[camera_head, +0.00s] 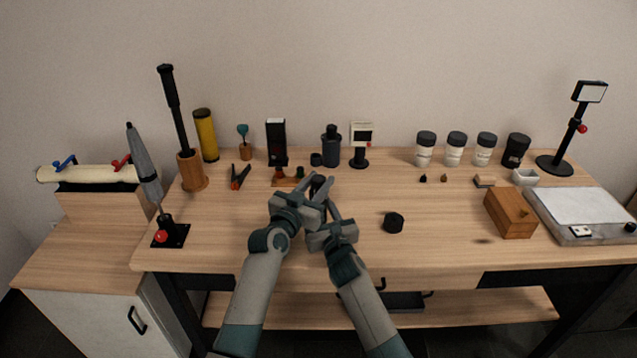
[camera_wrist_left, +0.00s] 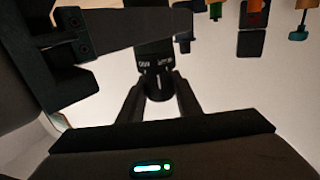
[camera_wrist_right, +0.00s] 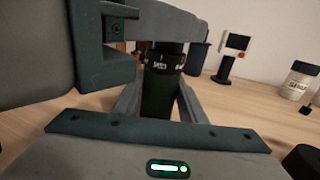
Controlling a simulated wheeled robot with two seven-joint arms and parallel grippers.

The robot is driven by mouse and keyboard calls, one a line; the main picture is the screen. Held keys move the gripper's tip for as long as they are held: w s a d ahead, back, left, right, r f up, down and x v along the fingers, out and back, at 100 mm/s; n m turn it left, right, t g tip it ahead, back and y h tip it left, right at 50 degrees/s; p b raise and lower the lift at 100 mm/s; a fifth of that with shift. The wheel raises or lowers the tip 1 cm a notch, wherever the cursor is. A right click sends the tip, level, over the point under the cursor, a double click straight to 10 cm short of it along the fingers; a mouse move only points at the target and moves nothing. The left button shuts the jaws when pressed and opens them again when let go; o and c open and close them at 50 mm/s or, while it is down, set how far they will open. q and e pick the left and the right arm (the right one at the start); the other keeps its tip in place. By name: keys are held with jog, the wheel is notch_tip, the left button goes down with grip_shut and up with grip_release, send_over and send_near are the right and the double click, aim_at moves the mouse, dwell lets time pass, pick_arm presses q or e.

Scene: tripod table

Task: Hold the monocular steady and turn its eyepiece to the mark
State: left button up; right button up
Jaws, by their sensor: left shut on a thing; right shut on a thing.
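The monocular (camera_head: 318,182) is dark and stands mostly hidden between my two grippers at the middle of the table. In the right wrist view its dark green body (camera_wrist_right: 160,100) is upright between the fingers of my right gripper (camera_wrist_right: 160,88), which is shut on it. A black ring with white marks (camera_wrist_right: 164,60) sits above the body. In the left wrist view, which is upside down, my left gripper (camera_wrist_left: 158,88) is shut on the monocular's eyepiece end (camera_wrist_left: 158,84), beside white lettering. Whether the marks line up is too small to tell.
A black round cap (camera_head: 393,222) lies right of my grippers. A small wooden stand (camera_head: 288,181), a dark bottle (camera_head: 331,148) and a small display (camera_head: 361,140) stand behind them. A wooden box (camera_head: 510,213) is at the right.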

pick_arm(q)
jog(key=shift+f+n+y, duration=0.15)
jog(key=shift+n+y, duration=0.15)
jog(key=shift+y, duration=0.1)
jog(key=o, duration=1)
jog(key=shift+o, duration=0.2)
jog(key=shift+a, duration=0.1)
jog(key=v, duration=1.2)
jog(key=shift+f, duration=0.15)
